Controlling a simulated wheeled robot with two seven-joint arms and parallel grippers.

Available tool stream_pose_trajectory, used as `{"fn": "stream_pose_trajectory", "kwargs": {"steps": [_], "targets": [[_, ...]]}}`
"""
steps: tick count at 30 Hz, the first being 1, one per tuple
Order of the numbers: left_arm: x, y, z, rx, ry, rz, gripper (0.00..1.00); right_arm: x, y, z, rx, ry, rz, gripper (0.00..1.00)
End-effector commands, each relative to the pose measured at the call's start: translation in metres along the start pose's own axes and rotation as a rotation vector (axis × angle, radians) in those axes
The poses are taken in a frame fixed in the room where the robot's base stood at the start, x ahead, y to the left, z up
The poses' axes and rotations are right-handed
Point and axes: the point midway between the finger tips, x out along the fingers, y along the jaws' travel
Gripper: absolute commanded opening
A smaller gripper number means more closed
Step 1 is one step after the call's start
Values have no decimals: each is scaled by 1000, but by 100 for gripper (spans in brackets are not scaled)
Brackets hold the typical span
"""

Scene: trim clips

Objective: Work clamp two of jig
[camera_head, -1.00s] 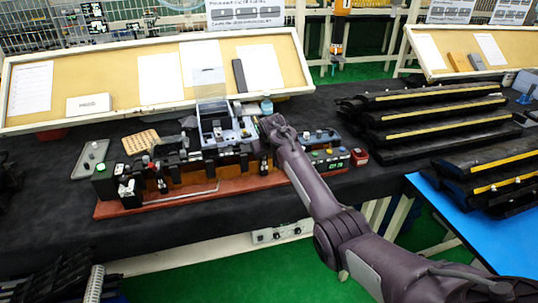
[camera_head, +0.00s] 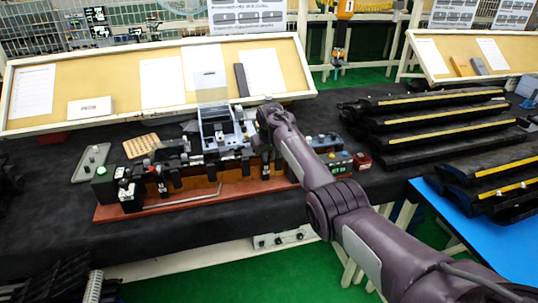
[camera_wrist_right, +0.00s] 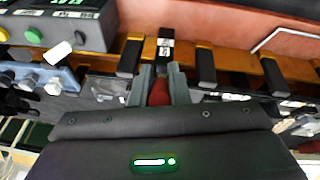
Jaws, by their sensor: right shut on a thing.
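The jig (camera_head: 110,211) is a long red-brown base with a row of black clamps, lying on the dark bench in the head view. In the right wrist view its orange-brown rail (camera_wrist_right: 105,62) and black clamps run across the top. My right gripper (camera_wrist_right: 160,82) is shut on a red clamp handle (camera_wrist_right: 158,93) between its grey fingers. In the head view my right wrist (camera_head: 272,118) is over the jig's right half and hides the fingers and the handle. Which numbered clamp this is I cannot tell. My left gripper is not in view.
A blue-grey fixture (camera_head: 218,137) stands close left of my right wrist. A control box (camera_head: 340,163) with coloured buttons is at the jig's right end. Black trim parts (camera_head: 430,120) are stacked to the right. The bench left of the jig is mostly clear.

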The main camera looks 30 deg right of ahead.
Motion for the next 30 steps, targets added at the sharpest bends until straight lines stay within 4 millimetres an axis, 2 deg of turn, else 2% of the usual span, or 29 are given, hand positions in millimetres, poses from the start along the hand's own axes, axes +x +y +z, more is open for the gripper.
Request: {"fn": "stream_pose_trajectory", "kwargs": {"steps": [1,2,6,18,23,30], "targets": [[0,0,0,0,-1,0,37,1,0,1,-1,-2,0,0],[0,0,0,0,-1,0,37,1,0,1,-1,-2,0,18],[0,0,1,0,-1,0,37,1,0,1,0,-2,0,36],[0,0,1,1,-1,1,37,-4,0,0,0,0,0,37],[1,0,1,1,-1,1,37,-20,0,0,-1,2,0,37],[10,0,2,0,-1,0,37,-54,0,0,0,3,0,37]]}}
